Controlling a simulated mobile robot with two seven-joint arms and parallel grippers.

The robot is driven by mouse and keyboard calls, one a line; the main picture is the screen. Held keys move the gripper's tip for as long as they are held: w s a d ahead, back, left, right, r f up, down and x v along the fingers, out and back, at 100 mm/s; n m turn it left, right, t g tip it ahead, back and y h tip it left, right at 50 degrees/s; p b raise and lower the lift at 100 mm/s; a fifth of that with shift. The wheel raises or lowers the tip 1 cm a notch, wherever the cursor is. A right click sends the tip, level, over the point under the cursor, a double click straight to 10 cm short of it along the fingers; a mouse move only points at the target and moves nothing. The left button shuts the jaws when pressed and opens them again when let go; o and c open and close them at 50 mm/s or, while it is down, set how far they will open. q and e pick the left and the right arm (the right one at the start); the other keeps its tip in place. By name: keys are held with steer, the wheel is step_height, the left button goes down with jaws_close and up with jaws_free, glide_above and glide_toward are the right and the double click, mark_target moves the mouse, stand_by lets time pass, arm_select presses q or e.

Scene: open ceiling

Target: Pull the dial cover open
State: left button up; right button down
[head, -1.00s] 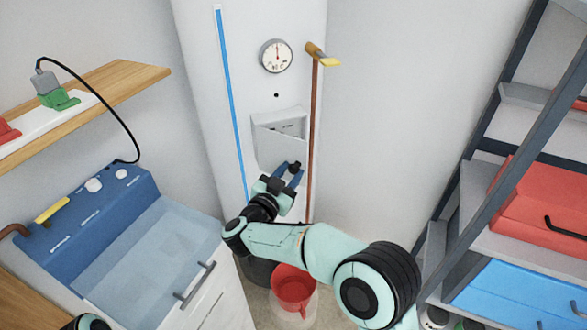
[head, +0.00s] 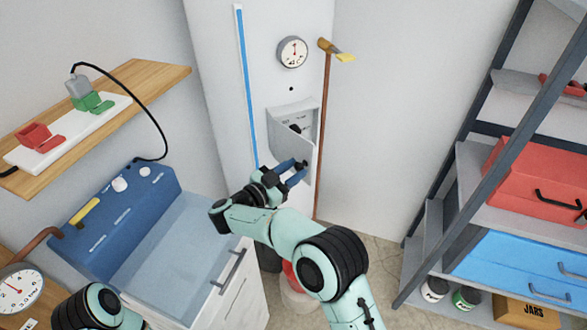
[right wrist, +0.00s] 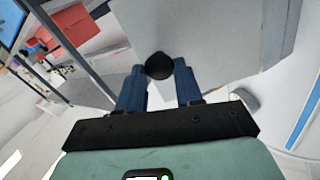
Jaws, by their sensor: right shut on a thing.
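The dial cover (head: 309,148) is a pale grey panel on the white boiler-like column, and it stands swung out from the housing. A dark dial (head: 295,129) shows in the opening behind it. My right gripper (head: 299,168) is at the lower part of the cover, its blue fingers shut on the cover's black knob (right wrist: 159,66). In the right wrist view the cover (right wrist: 215,35) fills the space beyond the fingertips. Part of my left arm shows at the lower left, but its gripper is out of view.
A blue and white washer-like unit (head: 160,245) stands left of my right arm. A shelf rack (head: 470,150) with red and blue toolboxes is at the right.

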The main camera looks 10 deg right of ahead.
arm_select(q)
steer(key=shift+w+a+r, duration=0.1)
arm_select(e)
steer(key=shift+r, duration=0.15)
steer(key=c, duration=0.7)
jaws_free()
steer(key=shift+c, duration=0.2)
arm_select(q)
steer(key=w+r+p, duration=0.2)
steer(key=r, duration=0.1)
steer(key=shift+w, duration=0.3)
arm_select(e)
step_height(320, 180, up, 20)
